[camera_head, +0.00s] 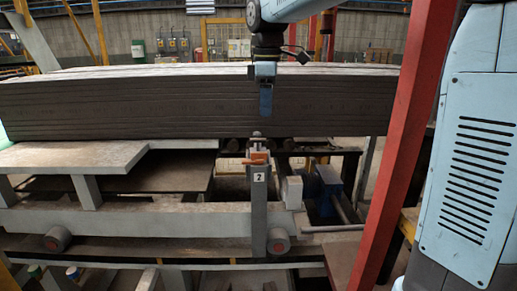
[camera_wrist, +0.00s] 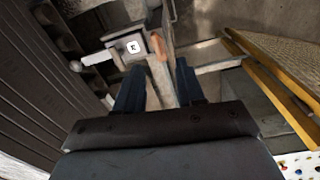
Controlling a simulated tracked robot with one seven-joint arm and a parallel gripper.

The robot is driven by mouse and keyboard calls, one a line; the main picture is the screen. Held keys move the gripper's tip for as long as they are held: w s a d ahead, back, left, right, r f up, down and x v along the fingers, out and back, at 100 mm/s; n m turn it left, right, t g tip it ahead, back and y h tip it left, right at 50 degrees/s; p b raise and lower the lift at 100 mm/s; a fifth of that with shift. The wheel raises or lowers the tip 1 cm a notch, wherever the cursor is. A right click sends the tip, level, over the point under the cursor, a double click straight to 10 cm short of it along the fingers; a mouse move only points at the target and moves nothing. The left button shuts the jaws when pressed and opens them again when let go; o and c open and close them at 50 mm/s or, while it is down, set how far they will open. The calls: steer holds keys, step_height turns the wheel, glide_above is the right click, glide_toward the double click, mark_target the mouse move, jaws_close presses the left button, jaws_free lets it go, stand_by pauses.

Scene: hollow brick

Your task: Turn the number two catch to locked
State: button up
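The number two catch is a grey post (camera_head: 258,205) with a white label reading 2 and a short orange handle (camera_head: 257,158) at its top. In the head view the handle lies roughly sideways. My gripper (camera_head: 266,108) points down above the catch, with a clear gap to the handle. In the wrist view the orange handle (camera_wrist: 158,45) and the label plate (camera_wrist: 134,47) show beyond the fingertips. My gripper (camera_wrist: 160,80) is open there, its two blue fingers apart with nothing between them. Whether the catch is locked cannot be told.
A long dark layered stack (camera_head: 180,105) lies behind the catch. A red upright post (camera_head: 405,145) stands to the right. A blue motor (camera_head: 323,190) and a white block (camera_head: 292,192) sit right of the catch. A grey ledge (camera_head: 70,157) is at the left.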

mark_target(259, 152)
steer(key=shift+n, duration=0.6)
steer(key=f, duration=0.4)
steer(key=w+a+f, duration=0.1)
steer(key=f, duration=0.4)
steer(key=w+f, duration=0.1)
steer(key=f, duration=0.4)
steer(key=shift+a, duration=0.35)
jaws_close()
